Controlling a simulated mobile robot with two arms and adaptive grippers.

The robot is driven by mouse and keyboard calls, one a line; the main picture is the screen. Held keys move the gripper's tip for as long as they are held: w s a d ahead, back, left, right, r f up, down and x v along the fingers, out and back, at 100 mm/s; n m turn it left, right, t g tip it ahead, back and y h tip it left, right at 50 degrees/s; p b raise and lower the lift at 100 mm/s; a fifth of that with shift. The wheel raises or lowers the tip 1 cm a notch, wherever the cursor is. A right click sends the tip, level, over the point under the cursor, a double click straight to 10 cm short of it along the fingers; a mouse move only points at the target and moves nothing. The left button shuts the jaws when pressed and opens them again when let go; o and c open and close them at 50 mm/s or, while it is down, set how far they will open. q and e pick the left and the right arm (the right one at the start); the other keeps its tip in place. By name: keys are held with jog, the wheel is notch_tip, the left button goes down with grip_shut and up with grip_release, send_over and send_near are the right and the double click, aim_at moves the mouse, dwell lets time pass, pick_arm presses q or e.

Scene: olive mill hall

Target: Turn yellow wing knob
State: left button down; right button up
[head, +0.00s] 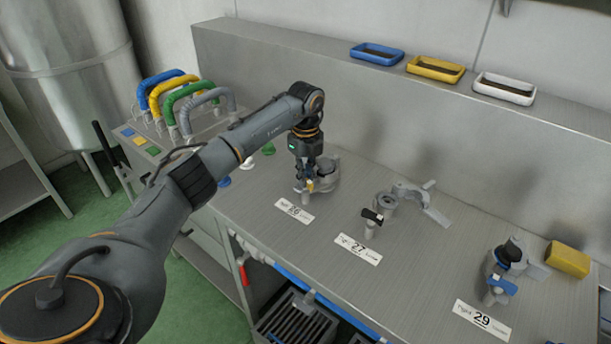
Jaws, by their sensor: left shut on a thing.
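The yellow wing knob (310,185) belongs to the grey clamp fitting (328,176) behind the label 26 on the steel bench. Only a small yellow part of it shows; the rest is hidden by my left gripper (306,181). My left gripper points down from above and is shut on the knob. The label 26 (294,210) lies in front of the fitting. My right gripper is not in view.
A black-knobbed fitting (372,216) stands behind label 27 (358,249), and a blue-knobbed fitting (501,286) behind label 29 (482,320). A yellow block (567,259) sits at the right. Coloured hose handles (208,97) stand at the left. Bare bench lies between the fittings.

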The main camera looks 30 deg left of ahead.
pick_arm(q)
jog(key=m, duration=0.3)
jog(key=shift+m, duration=0.3)
jog(key=m, duration=0.4)
jog(key=shift+m, duration=0.3)
jog(key=m, duration=0.4)
jog(key=shift+b, duration=0.4)
jog(key=m, duration=0.5)
jog(key=m+b, duration=0.1)
jog(key=m, duration=0.3)
jog(key=shift+m, duration=0.3)
jog(key=m, duration=0.3)
jog(key=shift+r+m, duration=0.1)
jog(key=shift+m, duration=0.2)
jog(key=m, duration=0.4)
jog(key=shift+b, duration=0.4)
jog(key=shift+m, duration=2.1)
